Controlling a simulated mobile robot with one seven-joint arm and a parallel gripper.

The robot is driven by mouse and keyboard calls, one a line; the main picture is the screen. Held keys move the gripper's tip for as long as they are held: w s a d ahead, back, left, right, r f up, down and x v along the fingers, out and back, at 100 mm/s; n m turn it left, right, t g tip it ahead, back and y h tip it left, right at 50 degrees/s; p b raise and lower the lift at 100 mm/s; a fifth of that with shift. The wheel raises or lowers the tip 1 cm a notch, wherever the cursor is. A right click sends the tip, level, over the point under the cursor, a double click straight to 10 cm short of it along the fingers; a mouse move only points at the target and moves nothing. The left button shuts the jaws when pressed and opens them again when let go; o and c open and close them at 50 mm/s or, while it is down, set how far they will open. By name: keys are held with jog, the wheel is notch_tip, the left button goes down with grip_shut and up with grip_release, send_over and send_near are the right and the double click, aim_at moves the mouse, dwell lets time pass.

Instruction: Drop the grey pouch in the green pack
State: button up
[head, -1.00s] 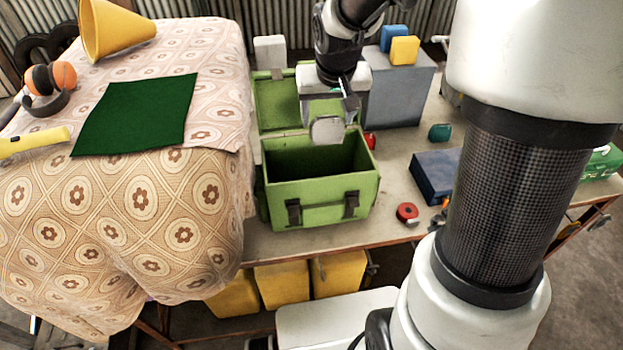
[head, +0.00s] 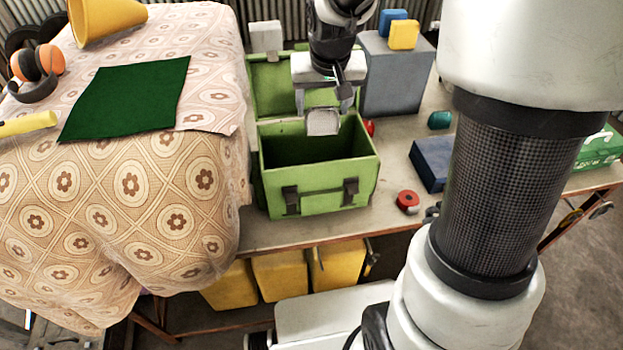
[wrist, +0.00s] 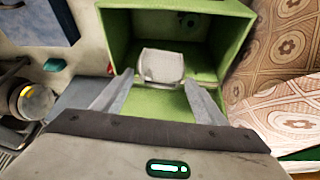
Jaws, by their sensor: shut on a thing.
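The grey pouch (head: 322,122) is held at the tips of my gripper (head: 326,104), over the opening of the green pack. In the wrist view the pouch (wrist: 161,66) shows between the two fingers, with the pack's dark inside beyond it. The green pack (head: 322,200) stands on the bench with its lid open and leaning back. My gripper (wrist: 158,88) is shut on the pouch. The pack's floor is mostly in shadow, and part of its lid is hidden behind my gripper.
A patterned cloth (head: 120,215) covers a raised surface left of the pack, with a dark green mat (head: 125,98) on top. A grey box (head: 398,80) stands behind right. A red tape roll (head: 408,201) and a dark blue box (head: 432,160) lie right of the pack.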

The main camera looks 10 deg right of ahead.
jog(key=o, duration=1.2)
jog(key=shift+c, duration=0.2)
jog(key=shift+r, duration=0.1)
jog(key=v, duration=1.7)
jog(key=shift+p, duration=0.3)
jog(key=shift+s+r, duration=0.1)
jog(key=s+f+n+t+p, duration=0.1)
jog(key=s+f+p, duration=0.1)
jog(key=s, duration=1.5)
jog(key=shift+s+d+f, duration=0.3)
jog(key=shift+d+f, duration=0.05)
jog(key=shift+f, duration=0.2)
